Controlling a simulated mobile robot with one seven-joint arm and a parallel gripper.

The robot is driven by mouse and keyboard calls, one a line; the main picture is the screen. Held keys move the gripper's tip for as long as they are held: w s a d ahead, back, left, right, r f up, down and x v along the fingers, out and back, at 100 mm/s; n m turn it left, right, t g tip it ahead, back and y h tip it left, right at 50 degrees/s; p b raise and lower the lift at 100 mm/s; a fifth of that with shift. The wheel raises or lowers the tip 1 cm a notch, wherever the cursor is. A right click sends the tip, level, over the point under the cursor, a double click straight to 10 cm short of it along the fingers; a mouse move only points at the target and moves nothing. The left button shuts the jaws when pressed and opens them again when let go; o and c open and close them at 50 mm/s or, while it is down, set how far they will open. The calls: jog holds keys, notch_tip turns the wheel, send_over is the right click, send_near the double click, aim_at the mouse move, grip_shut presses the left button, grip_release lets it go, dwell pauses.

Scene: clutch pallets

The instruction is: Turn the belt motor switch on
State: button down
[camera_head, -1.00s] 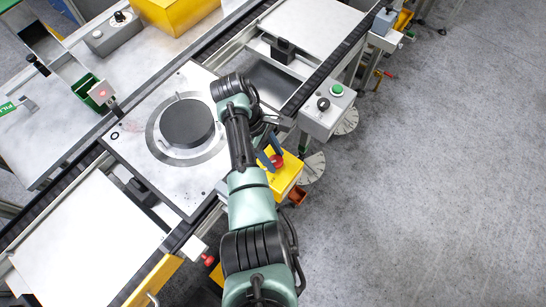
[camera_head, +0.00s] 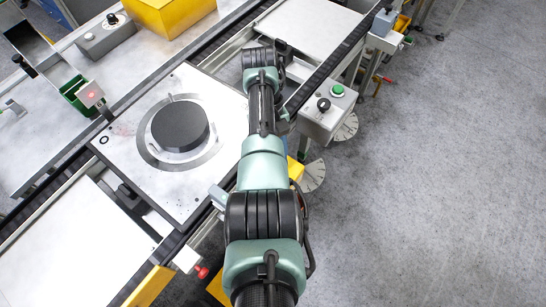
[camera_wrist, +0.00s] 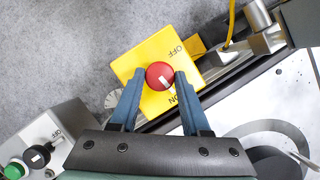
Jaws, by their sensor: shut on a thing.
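The belt motor switch is a yellow box (camera_wrist: 138,60) with a round red knob (camera_wrist: 157,72), in the middle of the wrist view. The box carries the words OFF and ON. The white mark on the knob points towards the ON side. My gripper (camera_wrist: 161,74) has its two blue fingers on either side of the knob, shut on it. In the head view only a sliver of the yellow box (camera_head: 295,170) shows beside my arm; the knob and my fingers are hidden there.
A grey control box (camera_head: 325,118) with a green button and black knob stands close by at the right. A metal pallet (camera_head: 130,128) with a dark disc (camera_head: 180,127) lies on the conveyor at the left. Grey floor (camera_head: 440,180) at the right is clear.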

jog(key=shift+m+y, duration=0.3)
jog(key=shift+m, duration=0.3)
jog(key=shift+c, duration=1.9)
grip_release()
jog(key=d+b+v, duration=0.1)
jog(key=v, duration=1.2)
jog(key=shift+a, duration=0.35)
